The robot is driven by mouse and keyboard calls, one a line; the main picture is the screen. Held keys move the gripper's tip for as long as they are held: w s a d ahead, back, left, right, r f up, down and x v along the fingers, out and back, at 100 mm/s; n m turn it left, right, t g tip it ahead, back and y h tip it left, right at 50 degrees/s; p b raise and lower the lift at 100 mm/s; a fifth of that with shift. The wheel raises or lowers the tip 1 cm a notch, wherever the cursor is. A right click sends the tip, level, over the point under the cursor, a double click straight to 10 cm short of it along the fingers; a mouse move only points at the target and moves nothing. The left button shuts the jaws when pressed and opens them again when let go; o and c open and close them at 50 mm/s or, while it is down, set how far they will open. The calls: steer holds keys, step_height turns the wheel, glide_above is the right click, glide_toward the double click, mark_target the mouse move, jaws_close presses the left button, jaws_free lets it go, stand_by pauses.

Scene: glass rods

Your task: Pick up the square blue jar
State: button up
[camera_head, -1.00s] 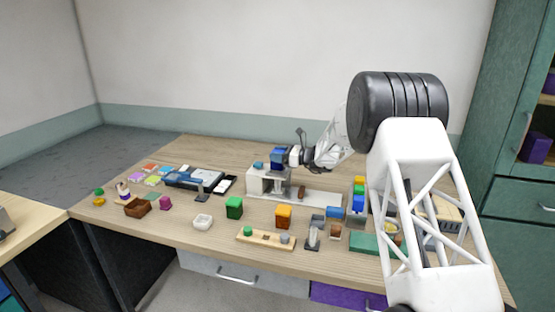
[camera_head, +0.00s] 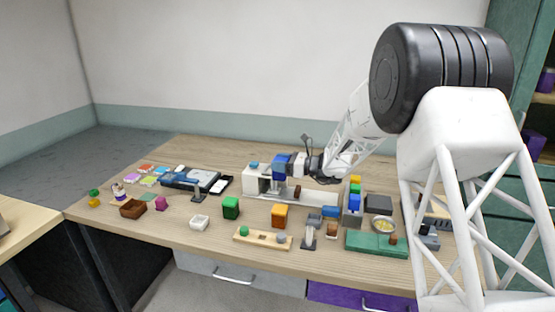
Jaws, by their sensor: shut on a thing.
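The square blue jar (camera_head: 281,166) is at the back middle of the table, in front of the white stand's left end as I see it. My gripper (camera_head: 291,165) reaches in from the right and is shut on the jar. The fingers are small here and partly hidden by the jar. I cannot tell whether the jar's underside touches the stand or is just above it.
The long white stand (camera_head: 322,198) lies under and right of the jar, with a small blue piece (camera_head: 254,165) on its left end. Coloured stacked blocks (camera_head: 354,200) are to the right.

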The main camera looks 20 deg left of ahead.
steer(key=shift+s+d+r, duration=0.1)
steer(key=shift+s+d, duration=0.3)
steer(key=shift+s, duration=0.4)
steer(key=shift+s+d+r, duration=0.1)
steer(key=shift+s+d, duration=0.25)
steer(key=shift+s, duration=0.4)
steer(key=shift+a, duration=0.1)
steer(key=s+a+r+m+t+h, duration=0.1)
steer(key=s+a+r+m+t, duration=0.25)
steer(key=a+r, duration=0.45)
steer(key=s+a+r+m+t+h, duration=0.15)
steer(key=a+r+t, duration=0.35)
steer(key=r, duration=0.5)
steer(key=s+a+r+m+t+h, duration=0.2)
steer(key=s+r+m+t+h, duration=0.1)
steer(key=s+r, duration=0.7)
steer(key=shift+s+a+r+m+t+h, duration=0.4)
steer(key=shift+r+m+t, duration=0.6)
steer(key=shift+r, duration=0.7)
steer(key=shift+s+d+r, duration=0.1)
steer(key=shift+s+r, duration=0.15)
